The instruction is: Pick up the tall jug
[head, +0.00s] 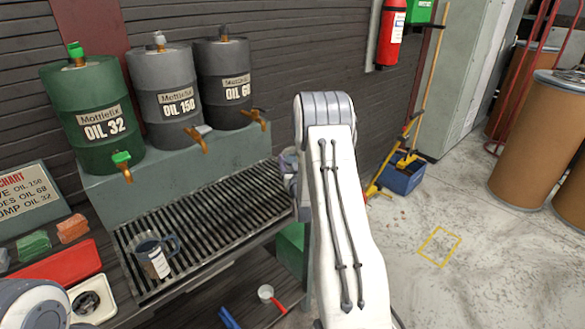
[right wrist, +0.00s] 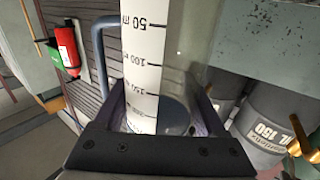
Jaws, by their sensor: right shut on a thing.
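A tall clear jug (right wrist: 178,60) with a white measuring scale fills the middle of the right wrist view, with its bluish handle (right wrist: 100,55) at the left. My right gripper (right wrist: 162,112) is shut on the jug's body, one finger on each side. In the head view my right gripper (head: 289,163) shows only partly beside the drip grate, and my arm hides the jug there. Another clear jug with a blue handle (head: 152,257) and a white label stands on the grate (head: 215,215). My left gripper is out of view.
Three oil drums, one green (head: 85,110) and two grey (head: 165,85), stand on a ledge behind the grate, with taps over it. A chart sign (head: 30,200) and a red tray (head: 62,265) are at the left. Brown barrels (head: 535,140) stand at the right on open floor.

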